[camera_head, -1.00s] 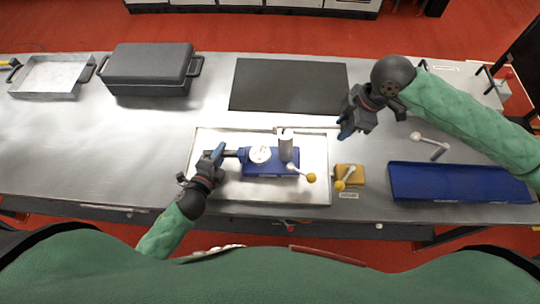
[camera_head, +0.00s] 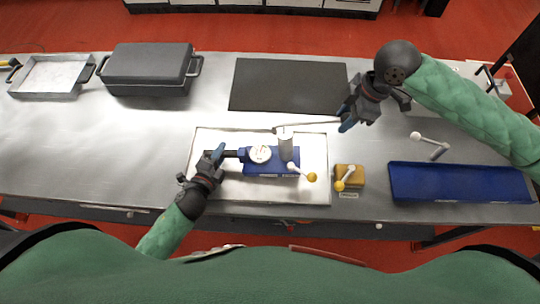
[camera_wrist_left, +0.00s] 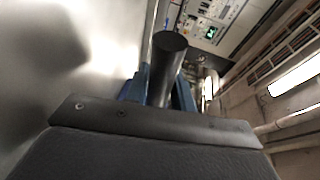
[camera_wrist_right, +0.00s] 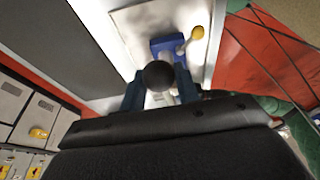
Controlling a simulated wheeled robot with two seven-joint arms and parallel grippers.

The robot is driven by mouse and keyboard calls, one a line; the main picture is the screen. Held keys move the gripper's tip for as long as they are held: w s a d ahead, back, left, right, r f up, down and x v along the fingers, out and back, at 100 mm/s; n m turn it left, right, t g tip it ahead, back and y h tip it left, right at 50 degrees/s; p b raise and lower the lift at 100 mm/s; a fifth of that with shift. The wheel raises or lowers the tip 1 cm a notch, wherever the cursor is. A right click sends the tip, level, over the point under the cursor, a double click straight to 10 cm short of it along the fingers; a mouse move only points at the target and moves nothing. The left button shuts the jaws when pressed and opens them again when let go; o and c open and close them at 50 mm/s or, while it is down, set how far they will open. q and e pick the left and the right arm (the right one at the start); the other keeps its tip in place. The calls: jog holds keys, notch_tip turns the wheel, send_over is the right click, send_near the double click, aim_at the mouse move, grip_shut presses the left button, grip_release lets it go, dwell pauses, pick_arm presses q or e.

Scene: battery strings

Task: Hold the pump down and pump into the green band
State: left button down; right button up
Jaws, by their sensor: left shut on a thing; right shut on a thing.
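The blue pump (camera_head: 262,168) stands on a pale plate (camera_head: 230,187) at the bench's front middle, with a round white gauge (camera_head: 260,154), a grey cylinder (camera_head: 286,145) and a yellow-knobbed lever (camera_head: 311,177). The gauge's needle and green band are too small to read. My left gripper (camera_head: 220,154) is shut on the pump's dark side bar (camera_head: 236,153); the bar's end shows between the fingers in the left wrist view (camera_wrist_left: 170,42). My right gripper (camera_head: 346,122) is shut on the outer end of the thin pump handle (camera_head: 310,125); its dark round end (camera_wrist_right: 158,75) shows between the fingers in the right wrist view.
A yellow block (camera_head: 350,172) with a yellow-knobbed lever stands right of the plate. A blue tray (camera_head: 460,184) lies farther right. A dark mat (camera_head: 285,84), a dark lidded box (camera_head: 150,68) and a metal tray (camera_head: 48,78) lie behind. Bare bench lies left of the plate.

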pick_arm(q)
jog(key=shift+d, duration=0.1)
pick_arm(e)
jog(key=shift+s+d+f, duration=0.1)
jog(key=shift+d+f, duration=0.05)
jog(key=shift+f, duration=0.55)
jog(key=shift+d+f, duration=0.1)
jog(key=shift+f, duration=1.35)
jog(key=shift+f, duration=0.9)
pick_arm(q)
jog(key=shift+f, duration=0.1)
pick_arm(e)
jog(key=o, duration=1.1)
jog(key=shift+r, duration=0.1)
pick_arm(q)
jog(key=shift+f, duration=0.1)
pick_arm(e)
jog(key=shift+r, duration=3.5)
pick_arm(q)
jog(key=shift+s, duration=0.1)
